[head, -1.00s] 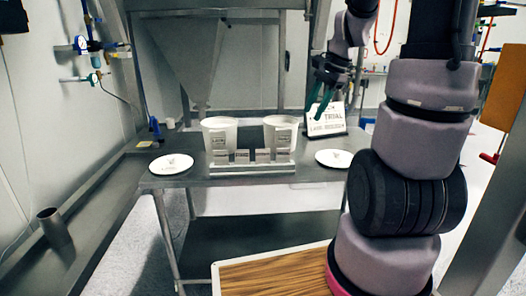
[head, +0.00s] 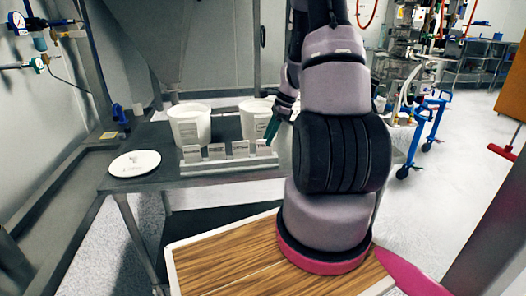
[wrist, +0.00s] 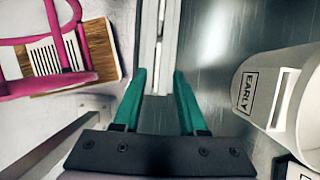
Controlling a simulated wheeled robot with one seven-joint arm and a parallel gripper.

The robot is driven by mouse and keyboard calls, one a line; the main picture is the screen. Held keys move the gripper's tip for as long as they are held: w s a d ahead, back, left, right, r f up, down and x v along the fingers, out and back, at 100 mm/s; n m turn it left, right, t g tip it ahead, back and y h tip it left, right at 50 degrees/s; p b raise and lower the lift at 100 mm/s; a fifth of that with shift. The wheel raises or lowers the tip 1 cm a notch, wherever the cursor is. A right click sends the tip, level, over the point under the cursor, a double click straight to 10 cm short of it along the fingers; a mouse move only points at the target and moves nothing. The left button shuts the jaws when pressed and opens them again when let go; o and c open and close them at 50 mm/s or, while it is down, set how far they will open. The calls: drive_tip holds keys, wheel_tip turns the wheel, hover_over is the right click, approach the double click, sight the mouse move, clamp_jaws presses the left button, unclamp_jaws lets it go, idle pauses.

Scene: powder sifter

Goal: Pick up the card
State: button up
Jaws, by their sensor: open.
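Several small pale cards stand upright in a row in a metal holder (head: 225,168) at the table's front edge. The rightmost card (head: 264,147) is beside my gripper (head: 272,130) in the head view. My gripper has teal fingers and points down near the holder's right end. A grey slotted rail (wrist: 155,45), apparently the holder, runs beyond the fingertips. No card shows clearly in the wrist view. The card lettering is too small to read.
Two white buckets (head: 189,124) (head: 256,117) stand behind the holder; a bucket labelled EARLY (wrist: 265,95) is right of my fingers in the wrist view. A white plate (head: 134,163) lies on the table's left (head: 120,181). My arm hides the table's right end.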

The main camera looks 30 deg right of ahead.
sight(261, 148)
drive_tip(key=x, duration=0.2)
drive_tip(key=a+x, duration=0.1)
drive_tip(key=x, duration=0.2)
drive_tip(key=shift+f, duration=0.1)
clamp_jaws()
